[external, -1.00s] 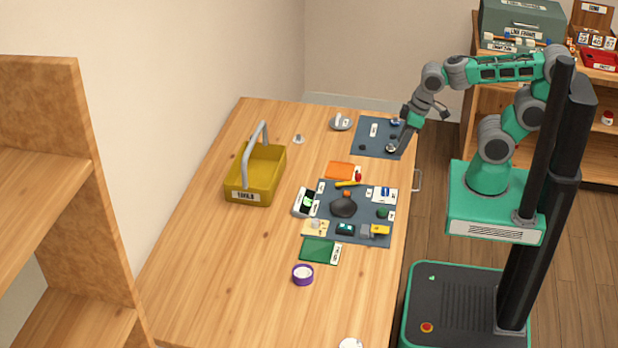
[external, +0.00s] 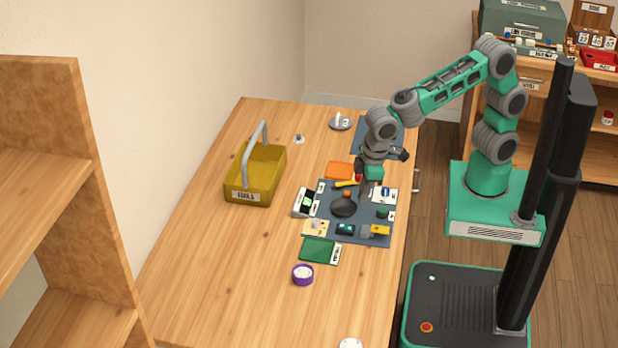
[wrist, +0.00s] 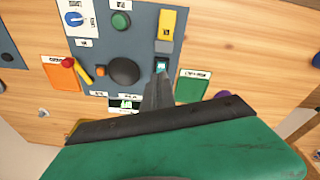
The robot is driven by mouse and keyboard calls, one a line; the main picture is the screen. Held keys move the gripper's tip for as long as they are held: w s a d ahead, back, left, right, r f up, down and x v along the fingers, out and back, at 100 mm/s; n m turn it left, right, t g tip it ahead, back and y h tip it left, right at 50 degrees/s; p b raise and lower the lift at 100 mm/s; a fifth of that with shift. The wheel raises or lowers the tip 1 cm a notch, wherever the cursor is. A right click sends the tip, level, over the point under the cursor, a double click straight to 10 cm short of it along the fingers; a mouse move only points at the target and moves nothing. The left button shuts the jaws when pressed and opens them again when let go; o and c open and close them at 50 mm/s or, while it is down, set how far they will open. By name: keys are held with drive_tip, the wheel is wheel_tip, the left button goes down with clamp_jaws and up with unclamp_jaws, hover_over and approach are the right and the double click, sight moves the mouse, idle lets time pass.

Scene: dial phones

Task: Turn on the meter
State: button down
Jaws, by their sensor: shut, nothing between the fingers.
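No label reading "meter" is legible, so I cannot tell for certain which device it is. A white device with a lit green screen (external: 307,202) sits at the left edge of the dark panel (external: 326,211); it shows partly in the wrist view (wrist: 125,104). A small dark box with a teal face (external: 345,229) is on the panel's near side. My gripper (external: 366,194) is over the panel, shut and empty. In the wrist view my fingers (wrist: 159,82) point toward the teal-faced box (wrist: 161,66); whether they touch is unclear.
The panel also carries a black dome (external: 343,205), a green button (external: 382,213), a blue-and-white switch (external: 385,193) and a yellow part (external: 380,230). A green board (external: 317,250) and purple cup (external: 303,275) lie nearby. A yellow tool basket (external: 255,180) stands left.

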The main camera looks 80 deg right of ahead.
wheel_tip(320, 180, up, 4)
drive_tip(key=m, duration=0.2)
hover_over(343, 225)
drive_tip(key=s, duration=0.3)
drive_tip(key=shift+s+a+m+t, duration=0.15)
drive_tip(key=shift+m+t, duration=0.15)
drive_tip(key=shift+m, duration=0.6)
drive_tip(key=w+f, duration=0.1)
drive_tip(key=f, duration=0.3)
drive_tip(key=f+p, duration=0.1)
drive_tip(key=f, duration=0.4)
drive_tip(key=w+f, duration=0.1)
drive_tip(key=f, duration=0.3)
drive_tip(key=shift+w+f, duration=0.35)
drive_tip(key=shift+f+p, duration=0.1)
drive_tip(key=shift+p, duration=0.2)
